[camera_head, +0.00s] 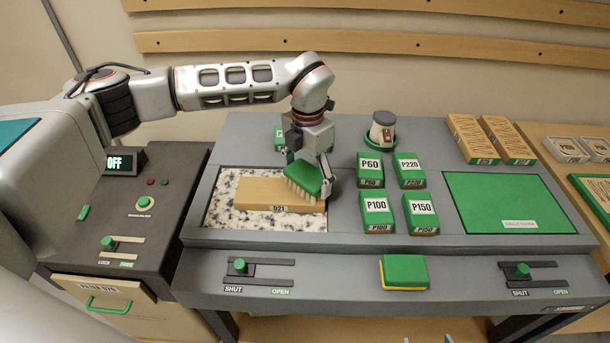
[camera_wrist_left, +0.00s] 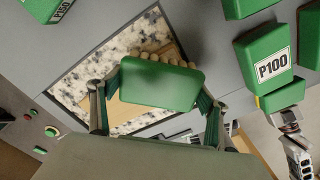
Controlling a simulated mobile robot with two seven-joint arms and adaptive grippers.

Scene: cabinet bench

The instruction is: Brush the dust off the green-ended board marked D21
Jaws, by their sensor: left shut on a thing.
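My left gripper (camera_head: 308,174) is shut on a brush (camera_head: 301,180) with a green back and pale bristles. The brush is tilted, bristles down, over the right half of a pale wooden board (camera_head: 255,188) marked D21. I cannot tell whether the bristles touch it. The board lies on a speckled bed (camera_head: 225,214); its right part is partly hidden and no green end shows clearly. In the left wrist view the brush's green back (camera_wrist_left: 160,85) sits between the fingers and covers much of the board. I cannot make out dust. A metallic part, apparently my right gripper (camera_wrist_left: 292,140), shows at that view's right edge.
Green blocks marked P60 (camera_head: 370,165), P220 (camera_head: 408,166), P100 (camera_head: 377,207) and P150 (camera_head: 420,209) stand right of the bed. A green mat (camera_head: 508,200), two boards (camera_head: 490,140) and a round container (camera_head: 382,128) lie beyond. A yellow-edged green pad (camera_head: 404,270) is in front.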

